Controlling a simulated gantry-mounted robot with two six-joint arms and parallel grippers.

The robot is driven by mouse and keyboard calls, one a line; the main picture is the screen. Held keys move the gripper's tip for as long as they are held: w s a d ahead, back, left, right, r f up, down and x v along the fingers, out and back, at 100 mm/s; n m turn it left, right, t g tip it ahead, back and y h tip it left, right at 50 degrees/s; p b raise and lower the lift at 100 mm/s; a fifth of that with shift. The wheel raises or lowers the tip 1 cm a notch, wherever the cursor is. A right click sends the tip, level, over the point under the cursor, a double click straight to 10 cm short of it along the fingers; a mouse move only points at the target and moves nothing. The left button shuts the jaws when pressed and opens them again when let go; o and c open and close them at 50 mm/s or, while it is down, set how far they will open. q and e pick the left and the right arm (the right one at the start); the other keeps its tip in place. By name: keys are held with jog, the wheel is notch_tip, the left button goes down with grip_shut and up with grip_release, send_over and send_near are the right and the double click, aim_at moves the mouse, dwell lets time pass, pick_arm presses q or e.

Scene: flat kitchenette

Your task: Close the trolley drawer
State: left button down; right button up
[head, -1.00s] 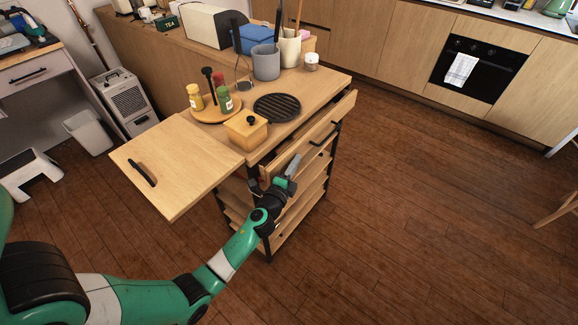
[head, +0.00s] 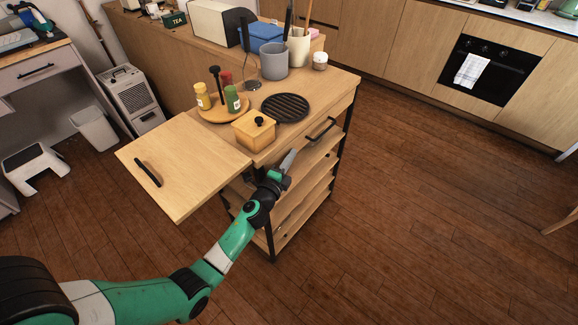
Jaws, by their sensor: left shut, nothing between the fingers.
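The wooden trolley (head: 345,82) stands in the middle of the head view. Its drawer front (head: 338,112), with a black bar handle (head: 321,130), sits just under the top and looks flush with the trolley's edge. My left gripper (head: 289,160) is shut and empty, in front of the trolley just below and left of the handle. The arm hides the left part of the drawer front, and I cannot tell whether the fingertips touch it. My right gripper is not in view.
A wooden leaf (head: 190,165) with a black handle juts out from the trolley's left side. The top holds a butter box (head: 254,130), a black trivet (head: 285,107), condiments and utensil pots. Open shelves lie below. The floor on the right (head: 450,200) is clear.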

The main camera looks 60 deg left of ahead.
pick_arm(q)
jog(key=s+d, duration=0.6)
jog(key=d, duration=0.3)
jog(key=shift+s+d, duration=0.2)
jog(key=shift+s, duration=0.2)
